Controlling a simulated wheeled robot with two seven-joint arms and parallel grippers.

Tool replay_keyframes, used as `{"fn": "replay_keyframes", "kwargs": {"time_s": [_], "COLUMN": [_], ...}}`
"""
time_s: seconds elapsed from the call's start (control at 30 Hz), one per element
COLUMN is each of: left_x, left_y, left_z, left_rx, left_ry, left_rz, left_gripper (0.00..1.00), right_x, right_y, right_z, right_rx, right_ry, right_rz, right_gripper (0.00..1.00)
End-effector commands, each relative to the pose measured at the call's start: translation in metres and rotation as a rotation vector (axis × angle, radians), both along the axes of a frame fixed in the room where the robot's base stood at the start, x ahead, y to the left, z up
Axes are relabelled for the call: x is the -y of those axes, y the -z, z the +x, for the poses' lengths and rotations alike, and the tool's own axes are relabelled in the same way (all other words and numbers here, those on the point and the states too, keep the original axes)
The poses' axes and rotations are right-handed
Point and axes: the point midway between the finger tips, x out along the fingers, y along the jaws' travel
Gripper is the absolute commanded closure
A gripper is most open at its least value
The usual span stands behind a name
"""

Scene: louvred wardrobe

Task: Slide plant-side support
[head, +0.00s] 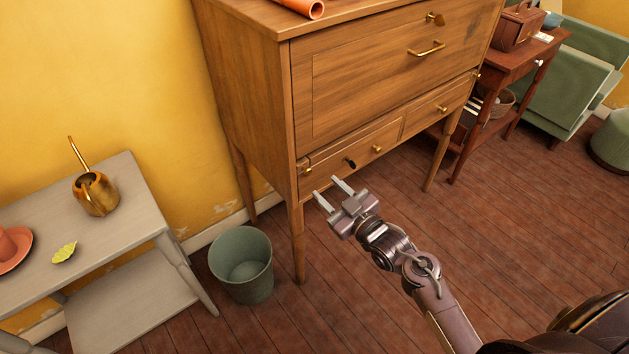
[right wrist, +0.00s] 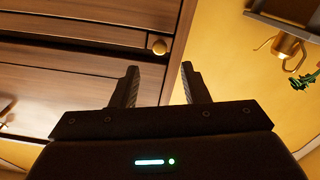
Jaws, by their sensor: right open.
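The wooden fall-front desk (head: 350,90) stands against the yellow wall. The plant-side support seems to be the narrow piece at the left end of its drawer row, with a small brass knob (head: 307,170); it looks flush with the front. In the right wrist view, a brass knob (right wrist: 158,46) shows near the desk's edge, just beyond the fingers. My right gripper (head: 333,190) is open and empty, in front of and below the left end of the drawer row, apart from the knob. My left gripper is not in view.
A green bin (head: 241,264) stands by the desk's front left leg. A grey side table (head: 120,190) at left holds a brass watering can (head: 96,193), a leaf (head: 64,252) and a terracotta pot. A red-brown table (head: 515,65) stands right. Floor in front is clear.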

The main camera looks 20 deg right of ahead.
Motion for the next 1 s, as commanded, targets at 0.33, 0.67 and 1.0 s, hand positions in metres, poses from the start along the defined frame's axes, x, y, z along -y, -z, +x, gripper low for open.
{"fn": "replay_keyframes", "kwargs": {"time_s": [0.33, 0.67, 1.0], "left_x": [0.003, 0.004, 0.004], "left_y": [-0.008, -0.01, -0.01], "left_z": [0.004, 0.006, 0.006], "left_rx": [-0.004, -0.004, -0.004], "left_ry": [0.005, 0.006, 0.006], "left_rz": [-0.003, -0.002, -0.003], "left_gripper": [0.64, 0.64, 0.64], "right_x": [-0.018, -0.021, -0.021], "right_y": [0.0, 0.001, 0.001], "right_z": [0.049, 0.057, 0.057], "right_rx": [-0.001, -0.004, -0.004], "right_ry": [0.001, 0.0, 0.001], "right_rz": [0.001, 0.0, 0.0], "right_gripper": [0.59, 0.59, 0.95]}}
